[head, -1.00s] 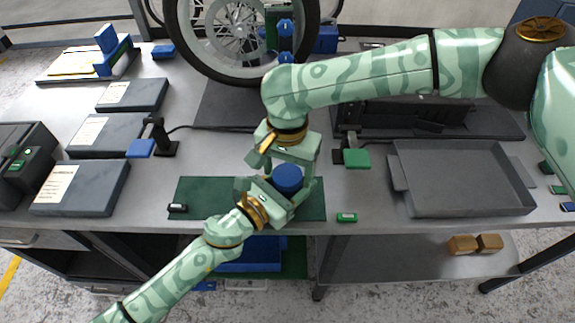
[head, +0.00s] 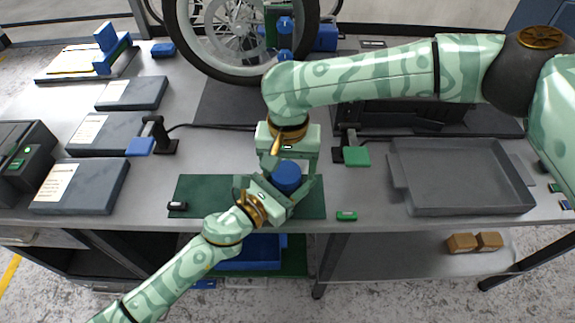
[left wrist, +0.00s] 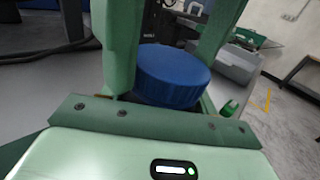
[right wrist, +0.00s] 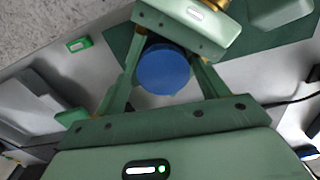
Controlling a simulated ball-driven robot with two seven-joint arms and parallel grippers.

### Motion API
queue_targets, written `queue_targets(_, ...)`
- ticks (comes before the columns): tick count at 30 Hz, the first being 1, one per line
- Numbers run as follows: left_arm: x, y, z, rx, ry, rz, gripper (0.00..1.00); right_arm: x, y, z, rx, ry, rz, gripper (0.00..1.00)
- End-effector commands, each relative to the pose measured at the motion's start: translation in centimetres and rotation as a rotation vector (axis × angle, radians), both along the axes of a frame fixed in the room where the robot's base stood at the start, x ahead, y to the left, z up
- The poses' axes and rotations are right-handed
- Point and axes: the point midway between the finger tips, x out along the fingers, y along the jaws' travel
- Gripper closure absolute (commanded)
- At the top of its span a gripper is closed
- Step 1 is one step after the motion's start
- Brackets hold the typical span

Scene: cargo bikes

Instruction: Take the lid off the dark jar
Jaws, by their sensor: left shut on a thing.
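The dark jar stands over the green mat (head: 190,190) at the bench's front edge; its body is mostly hidden by my grippers. Its round blue lid (head: 287,177) sits on top and also shows in the left wrist view (left wrist: 172,75) and the right wrist view (right wrist: 163,69). My left gripper (head: 282,190) comes from the front left and is shut on the jar, below the lid. My right gripper (head: 290,168) comes from behind, its fingers on either side of the lid. It looks open, with the fingers very close to the lid; contact is hard to tell.
A grey tray (head: 462,207) lies to the right. A small green block (head: 346,216) is right of the mat and a small black one (head: 177,206) on its left end. Dark flat boxes (head: 110,190) lie left. A wheel (head: 240,75) stands behind.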

Motion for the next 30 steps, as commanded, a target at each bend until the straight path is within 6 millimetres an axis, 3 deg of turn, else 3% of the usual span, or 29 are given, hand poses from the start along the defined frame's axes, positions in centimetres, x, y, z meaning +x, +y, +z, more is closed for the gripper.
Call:
queue_targets(6, -0.1, -0.2, 0.0, -0.002, 0.001, -0.005, 1.0, -0.1, 0.3, 0.5, 0.007, 0.002, 0.001, 0.24)
queue_targets(16, -0.1, -0.2, 0.0, -0.002, 0.001, -0.004, 1.0, -0.1, 0.2, 4.6, 0.005, 0.0, -0.003, 0.27)
queue_targets(24, -0.1, -0.2, 0.0, -0.002, 0.001, -0.004, 1.0, -0.1, 0.3, 7.8, 0.005, 0.0, -0.272, 0.27)
queue_targets(30, -0.1, -0.2, 0.0, -0.001, 0.0, -0.004, 1.0, -0.2, 0.2, 5.7, 0.003, 0.005, -0.295, 0.27)
